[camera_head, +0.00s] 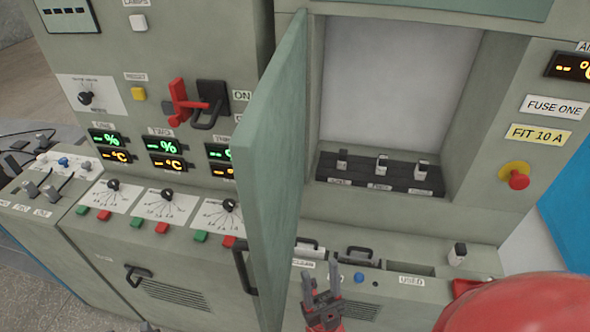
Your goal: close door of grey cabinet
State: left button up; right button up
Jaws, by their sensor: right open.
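The grey cabinet's grey-green door (275,170) stands open, swung out toward me and seen nearly edge-on. A dark handle (243,268) is on the door's left side near the bottom. Inside the open grey cabinet (398,85) are a pale back wall and a black strip (380,176) with several fuse-like switches. My right gripper (322,286) is open and empty, low in the view, just right of the door's lower part. I cannot tell whether it touches the door.
A red rounded part of my arm fills the lower right corner. Left of the door is a panel with a red lever (188,103), displays and knobs. A ledge (440,255) with small slots and a blue button (359,277) runs below the opening. A red knob (518,181) is at right.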

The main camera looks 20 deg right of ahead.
aim_at(267, 146)
jog(key=i+j+z, duration=0.2)
jog(key=z, duration=0.2)
jog(key=i+j+z, duration=0.1)
jog(key=j+z, duration=0.3)
jog(key=i+j+z, duration=0.1)
jog(key=j+z, duration=0.7)
jog(key=k+z, duration=0.2)
jog(key=k+u, duration=0.25)
jog(key=k+j+u, duration=0.25)
jog(key=k+l+u, duration=0.2)
jog(key=k, duration=0.25)
